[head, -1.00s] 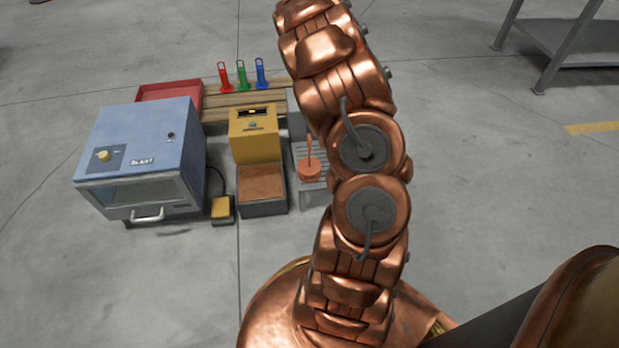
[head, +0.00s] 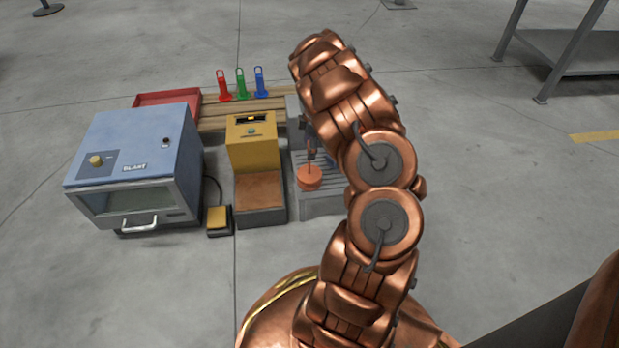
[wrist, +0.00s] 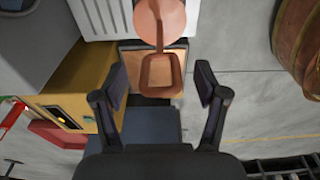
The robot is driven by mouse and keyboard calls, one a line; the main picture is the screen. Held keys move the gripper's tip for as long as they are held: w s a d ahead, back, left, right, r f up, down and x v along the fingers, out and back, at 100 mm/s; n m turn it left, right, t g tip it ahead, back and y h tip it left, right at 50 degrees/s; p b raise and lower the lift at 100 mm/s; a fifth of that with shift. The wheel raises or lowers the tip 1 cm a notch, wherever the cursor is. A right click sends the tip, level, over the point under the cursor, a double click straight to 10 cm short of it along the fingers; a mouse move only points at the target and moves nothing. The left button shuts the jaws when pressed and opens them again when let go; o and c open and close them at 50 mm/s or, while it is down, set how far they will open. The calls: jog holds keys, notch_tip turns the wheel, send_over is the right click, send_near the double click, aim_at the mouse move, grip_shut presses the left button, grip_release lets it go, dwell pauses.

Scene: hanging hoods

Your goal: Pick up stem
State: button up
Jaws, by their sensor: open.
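The orange stem piece (head: 309,178) stands on the grey slatted stand to the right of the yellow machine: a round base with a thin upright. In the wrist view the round orange base (wrist: 158,18) is at the top, and its thin upright runs down to a squarish, frame-like end (wrist: 160,72). My gripper (wrist: 162,76) is open, with one dark finger on either side of that end and gaps on both sides. In the head view my arm hides most of the gripper; dark parts show just above the stem.
The yellow machine (head: 252,145) stands close left of the stem, with the blue box (head: 140,150) farther left. Red, green and blue upright pieces (head: 241,84) stand behind on a wooden rack. A red tray (head: 165,98) is at back left.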

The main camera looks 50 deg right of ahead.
jog(key=shift+f, duration=0.45)
grip_shut()
dwell(0.4)
